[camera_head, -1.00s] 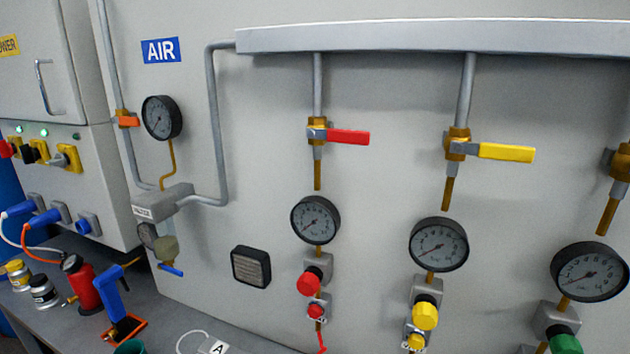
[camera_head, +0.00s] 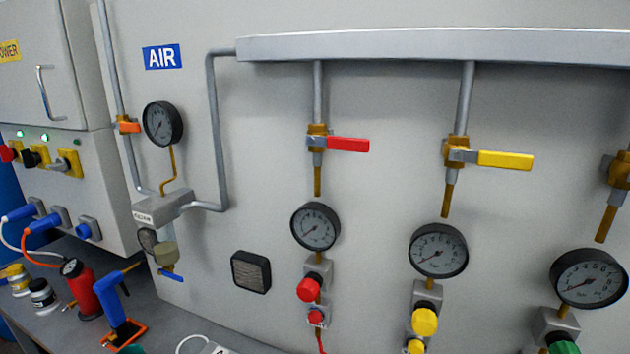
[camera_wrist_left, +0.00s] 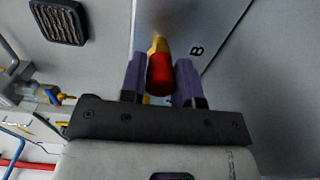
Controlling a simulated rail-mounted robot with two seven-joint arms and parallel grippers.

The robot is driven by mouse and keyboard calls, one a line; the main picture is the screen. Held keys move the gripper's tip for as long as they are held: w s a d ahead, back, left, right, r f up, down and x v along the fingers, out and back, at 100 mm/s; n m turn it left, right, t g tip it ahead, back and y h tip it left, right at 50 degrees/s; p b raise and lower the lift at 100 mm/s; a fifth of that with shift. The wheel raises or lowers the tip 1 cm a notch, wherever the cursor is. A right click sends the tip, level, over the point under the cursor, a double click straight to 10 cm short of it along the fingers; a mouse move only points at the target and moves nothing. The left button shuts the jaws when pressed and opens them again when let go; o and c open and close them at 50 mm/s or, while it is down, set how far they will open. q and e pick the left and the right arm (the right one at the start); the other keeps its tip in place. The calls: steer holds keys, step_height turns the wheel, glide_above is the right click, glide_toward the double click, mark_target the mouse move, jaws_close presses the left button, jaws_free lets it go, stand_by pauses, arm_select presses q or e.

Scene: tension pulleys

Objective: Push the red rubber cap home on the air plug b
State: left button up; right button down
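In the left wrist view a red rubber cap (camera_wrist_left: 160,74) sits between the two purple fingers of my left gripper (camera_wrist_left: 161,78). The fingers lie against both sides of the cap, with no clear gap. A brass-yellow plug (camera_wrist_left: 158,44) shows just beyond the cap, in line with it, beside a black letter B (camera_wrist_left: 196,51) on the grey surface. How far the cap sits over the plug cannot be told. Neither gripper shows in the head view, and the plug and cap are not in it.
The head view shows the air panel with gauges (camera_head: 316,227), a red-handled valve (camera_head: 347,144) and a yellow-handled valve (camera_head: 504,159). A red bottle (camera_head: 83,290) and a blue tool (camera_head: 112,298) stand on the bench. A square vent (camera_wrist_left: 60,22) is near the gripper.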

arm_select(q)
jaws_close()
steer(key=shift+s+a, duration=0.1)
steer(key=shift+s, duration=0.05)
steer(key=shift+p+v, duration=0.75)
steer(key=shift+v, duration=0.05)
steer(key=shift+p+v, duration=0.6)
steer(key=shift+v, duration=0.55)
steer(key=shift+s+a+p, duration=0.2)
steer(key=shift+s+p, duration=0.15)
steer(key=shift+s, duration=0.4)
steer(key=shift+a, duration=0.1)
